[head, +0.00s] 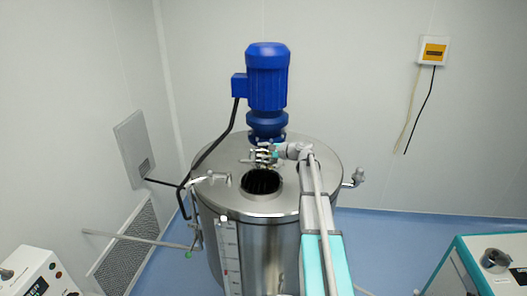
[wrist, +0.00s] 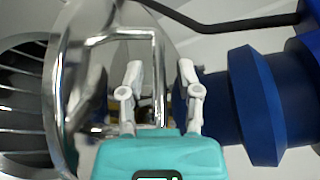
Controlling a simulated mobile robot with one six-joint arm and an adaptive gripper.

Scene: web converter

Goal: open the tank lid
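The steel tank (head: 262,238) stands upright with a round opening (head: 262,184) in its top. The opening is uncovered and dark inside; bars show across it in the wrist view (wrist: 24,105). Beside it in the wrist view is a shiny curved metal edge, seemingly the raised lid (wrist: 62,88), with a squared handle loop (wrist: 157,75). The lid is hard to make out in the head view. My gripper (wrist: 160,75) is behind the opening, also seen in the head view (head: 262,155). Its fingers are apart, one on each side of the handle's far bar. I see no clear contact.
A blue motor (head: 267,80) stands on the tank top, close behind my gripper. A black cable (head: 213,151) runs from it down the left side. A small fitting (head: 222,178) and a side valve (head: 354,177) stick out. Machines stand at both lower corners.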

